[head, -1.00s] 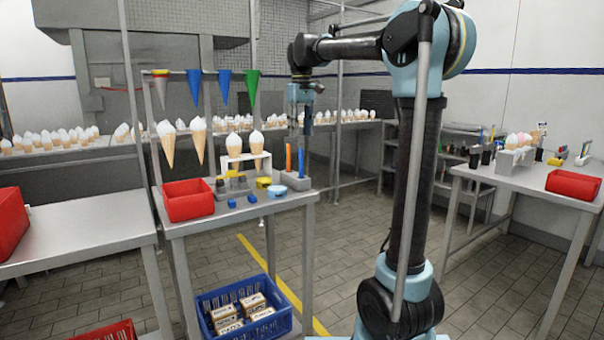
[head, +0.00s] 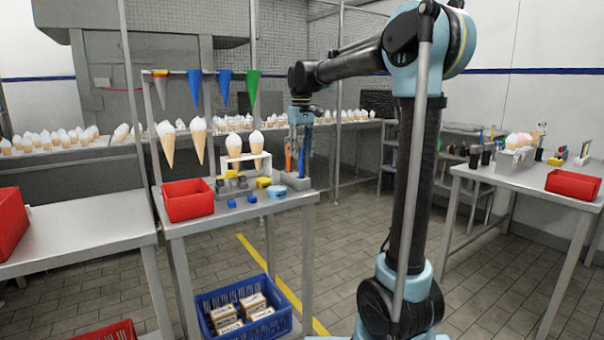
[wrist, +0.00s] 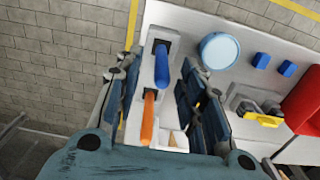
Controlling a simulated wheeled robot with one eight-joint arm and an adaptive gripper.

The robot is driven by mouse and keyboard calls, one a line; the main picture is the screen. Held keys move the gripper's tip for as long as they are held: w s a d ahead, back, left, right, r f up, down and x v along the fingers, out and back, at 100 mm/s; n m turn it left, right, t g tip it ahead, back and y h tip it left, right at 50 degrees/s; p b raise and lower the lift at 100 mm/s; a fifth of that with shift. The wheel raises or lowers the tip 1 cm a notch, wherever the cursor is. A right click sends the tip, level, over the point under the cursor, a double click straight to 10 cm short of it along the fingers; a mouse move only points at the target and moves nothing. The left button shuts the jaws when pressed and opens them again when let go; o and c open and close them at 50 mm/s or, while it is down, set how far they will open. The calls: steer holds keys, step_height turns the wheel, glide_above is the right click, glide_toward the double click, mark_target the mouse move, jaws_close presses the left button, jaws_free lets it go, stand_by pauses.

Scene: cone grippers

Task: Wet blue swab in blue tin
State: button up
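The blue swab (head: 301,163) stands upright in a grey holder (head: 296,183) at the right end of the near table, beside an orange swab (head: 288,158). The wrist view shows the blue swab (wrist: 161,65) above the orange swab (wrist: 148,118). The round light-blue tin (head: 277,192) sits on the table just left of the holder, and shows in the wrist view (wrist: 220,50) to the right of the swabs. My gripper (head: 298,148) points down over the holder. Its fingers are apart, one on each side of the swabs in the wrist view, with nothing clasped.
Small blue blocks (head: 231,203), a yellow piece (head: 263,182) and a red bin (head: 187,200) lie left of the tin. A blue crate (head: 243,306) is below; the floor to the right is clear.

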jaws_close()
steer(key=shift+r, duration=0.2)
steer(key=shift+r, duration=3.35)
